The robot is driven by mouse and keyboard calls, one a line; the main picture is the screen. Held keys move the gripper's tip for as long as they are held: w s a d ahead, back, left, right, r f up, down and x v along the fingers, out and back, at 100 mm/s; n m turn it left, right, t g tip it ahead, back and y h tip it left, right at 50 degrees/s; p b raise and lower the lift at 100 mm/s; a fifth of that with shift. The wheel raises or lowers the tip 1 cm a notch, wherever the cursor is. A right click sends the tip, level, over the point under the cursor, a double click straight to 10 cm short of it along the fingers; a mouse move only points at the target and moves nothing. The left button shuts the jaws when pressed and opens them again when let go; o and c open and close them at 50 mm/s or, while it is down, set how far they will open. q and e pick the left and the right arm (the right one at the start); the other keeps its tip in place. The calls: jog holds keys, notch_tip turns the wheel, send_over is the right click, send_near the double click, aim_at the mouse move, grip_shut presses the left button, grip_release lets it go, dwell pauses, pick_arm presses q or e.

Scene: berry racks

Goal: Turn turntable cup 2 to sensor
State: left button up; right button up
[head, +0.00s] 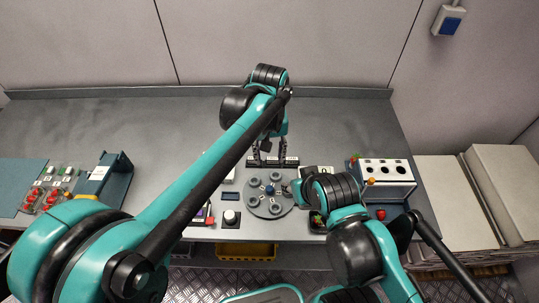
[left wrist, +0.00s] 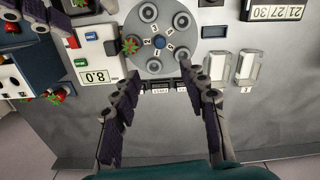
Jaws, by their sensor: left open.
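The turntable (head: 263,207) is a round grey disc with a blue hub, ring-shaped cups and small number labels around the hub. It also shows at the top of the left wrist view (left wrist: 172,62). I cannot tell for sure which cup is cup 2. My left gripper (head: 269,160) is open and empty, with its fingers apart beside the turntable's far edge; it also shows in the left wrist view (left wrist: 161,78). My right gripper (left wrist: 58,28) is by the turntable's right side in the head view, its jaws partly cropped or hidden.
Black labelled blocks (left wrist: 160,87) stand behind the turntable. A white display (left wrist: 97,76) reads 0.8, upside down. A white rack with dark holes (head: 386,170) stands at right, a blue stand (head: 118,172) and berry tray at left. A yellow bin (head: 246,251) is in front. The back counter is clear.

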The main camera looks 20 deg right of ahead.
pick_arm(q)
notch_tip(320, 180, up, 5)
jog(key=p, duration=0.3)
dwell(0.5)
